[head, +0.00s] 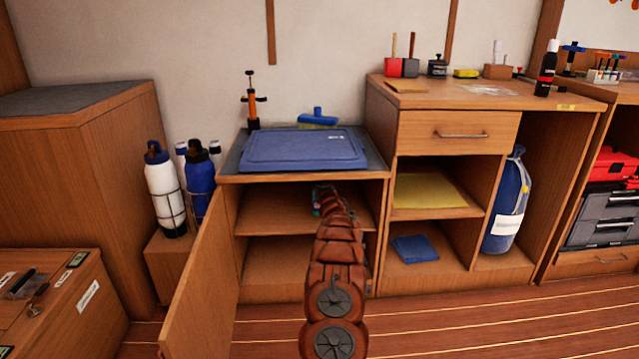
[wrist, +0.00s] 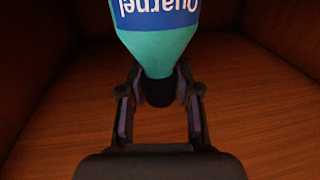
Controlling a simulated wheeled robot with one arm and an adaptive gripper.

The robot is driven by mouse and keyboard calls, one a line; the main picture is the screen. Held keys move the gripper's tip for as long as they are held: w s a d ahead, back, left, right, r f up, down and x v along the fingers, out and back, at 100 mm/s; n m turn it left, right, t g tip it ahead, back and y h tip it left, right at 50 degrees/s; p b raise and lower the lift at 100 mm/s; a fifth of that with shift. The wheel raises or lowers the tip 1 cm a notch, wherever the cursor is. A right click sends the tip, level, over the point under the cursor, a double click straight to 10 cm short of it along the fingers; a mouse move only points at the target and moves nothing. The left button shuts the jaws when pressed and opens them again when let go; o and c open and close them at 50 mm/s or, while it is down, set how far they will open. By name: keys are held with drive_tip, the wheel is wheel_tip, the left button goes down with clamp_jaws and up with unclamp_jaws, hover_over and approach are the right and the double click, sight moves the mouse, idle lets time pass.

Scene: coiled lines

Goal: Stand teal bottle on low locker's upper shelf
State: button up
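The teal bottle (wrist: 160,45) has a blue label reading "Quarnel" and a dark cap. In the wrist view its cap end points toward the bottom of the picture and the label reads upside down. My gripper (wrist: 159,80) has a finger on each side of its neck, and the tips appear to touch it. In the head view my arm reaches into the low locker (head: 305,176), at its upper shelf (head: 270,212). Only a small teal patch of the bottle (head: 316,203) shows there beside my gripper. The bottle's base is hidden, so I cannot tell whether it rests on the shelf.
The locker's door (head: 205,285) hangs open at the left. A blue lid (head: 305,149), an orange pump (head: 253,108) and a blue brush (head: 318,118) are on its top. The lower compartment (head: 275,262) looks empty where visible. A taller cabinet (head: 450,97) stands close on the right.

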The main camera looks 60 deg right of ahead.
drive_tip(key=o, duration=0.4)
drive_tip(key=shift+c, duration=0.2)
drive_tip(key=shift+r, duration=0.1)
drive_tip(key=shift+s+a, duration=0.4)
drive_tip(key=p+v, duration=0.3)
drive_tip(key=v, duration=0.8)
idle(0.7)
